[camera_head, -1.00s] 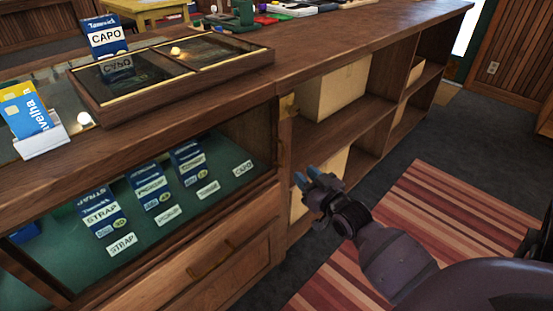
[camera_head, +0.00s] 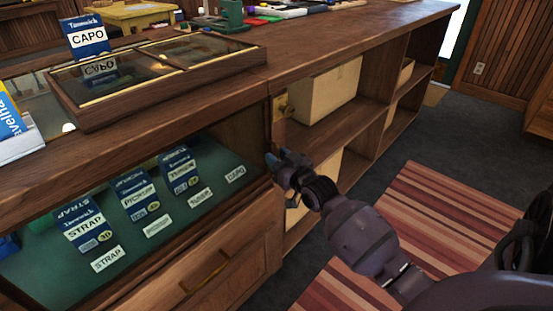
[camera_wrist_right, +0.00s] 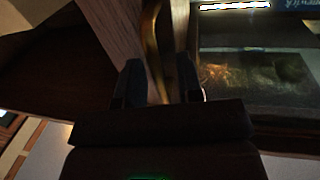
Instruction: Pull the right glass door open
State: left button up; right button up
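My right gripper (camera_head: 279,160) is at the right end of this section, close to the wooden upright. In the right wrist view the two dark fingers (camera_wrist_right: 160,82) are apart. A curved brass handle (camera_wrist_right: 151,45) runs between them, with wood beside it and dark glass (camera_wrist_right: 250,75) to the right. No firm grip on the handle shows. My left gripper is not in view.
A drawer (camera_head: 205,275) with a brass pull lies below the glass section. Open shelves (camera_head: 330,140) with pale boxes are to the right. A display tray (camera_head: 160,70) and a capo box (camera_head: 86,38) stand on the counter. A striped rug (camera_head: 440,230) covers the floor.

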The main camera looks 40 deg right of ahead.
grip_shut()
dwell(0.3)
